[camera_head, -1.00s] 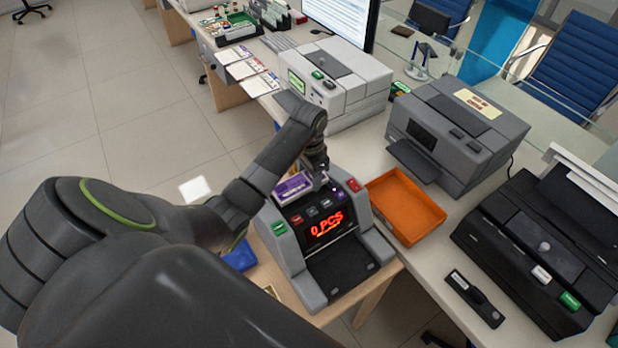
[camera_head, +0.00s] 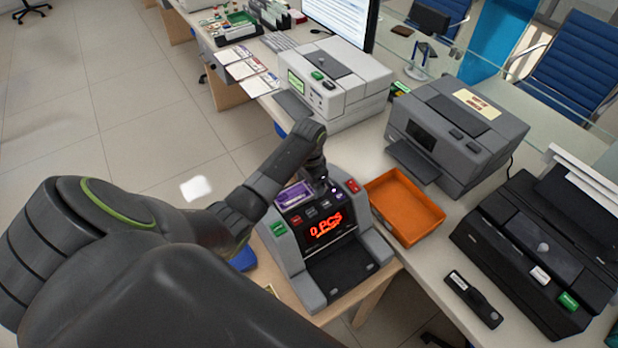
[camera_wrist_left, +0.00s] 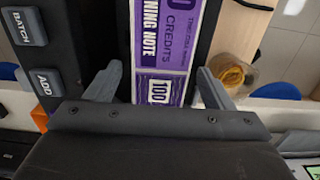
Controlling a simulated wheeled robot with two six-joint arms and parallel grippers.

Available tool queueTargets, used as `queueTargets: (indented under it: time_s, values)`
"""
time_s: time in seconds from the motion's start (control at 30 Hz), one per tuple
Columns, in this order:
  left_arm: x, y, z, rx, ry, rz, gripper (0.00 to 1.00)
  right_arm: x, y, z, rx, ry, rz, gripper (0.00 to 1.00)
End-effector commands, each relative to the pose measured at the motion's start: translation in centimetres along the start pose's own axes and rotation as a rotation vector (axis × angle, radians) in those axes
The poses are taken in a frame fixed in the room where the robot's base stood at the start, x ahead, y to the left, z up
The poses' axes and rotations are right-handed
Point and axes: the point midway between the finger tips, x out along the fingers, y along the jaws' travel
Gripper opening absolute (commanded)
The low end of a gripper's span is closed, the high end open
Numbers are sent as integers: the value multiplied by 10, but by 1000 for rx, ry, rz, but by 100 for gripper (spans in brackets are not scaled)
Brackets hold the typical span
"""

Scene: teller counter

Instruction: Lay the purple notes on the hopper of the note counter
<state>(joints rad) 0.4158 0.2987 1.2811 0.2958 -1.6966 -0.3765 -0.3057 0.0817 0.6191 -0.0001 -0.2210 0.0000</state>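The purple notes (camera_head: 295,196) lie at the top of the note counter (camera_head: 376,246), in its hopper area behind the display reading 0 PCS. In the left wrist view the purple notes (camera_wrist_left: 166,40) show large, with printed text and the number 100. My left gripper (camera_wrist_left: 158,82) is open, its two fingers apart with the notes between and below them and gaps visible at the sides. In the head view my left gripper (camera_head: 322,186) is just right of the notes, over the counter's top; its fingertips are hard to make out. My right gripper is not in view.
An orange tray (camera_head: 405,207) stands right of the counter. A grey printer-like machine (camera_head: 455,135) is behind it and a black machine (camera_head: 540,250) is at the right. A white machine (camera_head: 335,85) stands beyond. A blue object (camera_head: 243,258) is partly hidden by my arm.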

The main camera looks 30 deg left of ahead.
Motion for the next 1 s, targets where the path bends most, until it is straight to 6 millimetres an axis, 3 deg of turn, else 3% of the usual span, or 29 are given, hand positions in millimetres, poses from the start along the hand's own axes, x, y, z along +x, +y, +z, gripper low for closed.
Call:
queueTargets:
  time_s: [0.17, 0.37, 0.63, 0.77, 1.0]
  values:
    - [-1, 0, 0, 0, 0, 0, 76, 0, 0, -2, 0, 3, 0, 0]
    - [-16, -1, -1, 0, 4, -3, 76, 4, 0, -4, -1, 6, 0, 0]
    - [-76, -2, -1, 1, 6, -5, 76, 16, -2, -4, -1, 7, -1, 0]
    - [-108, -1, 0, -1, 1, -2, 76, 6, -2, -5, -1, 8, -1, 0]
    - [-122, 0, 0, -1, 0, 0, 76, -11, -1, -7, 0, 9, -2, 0]
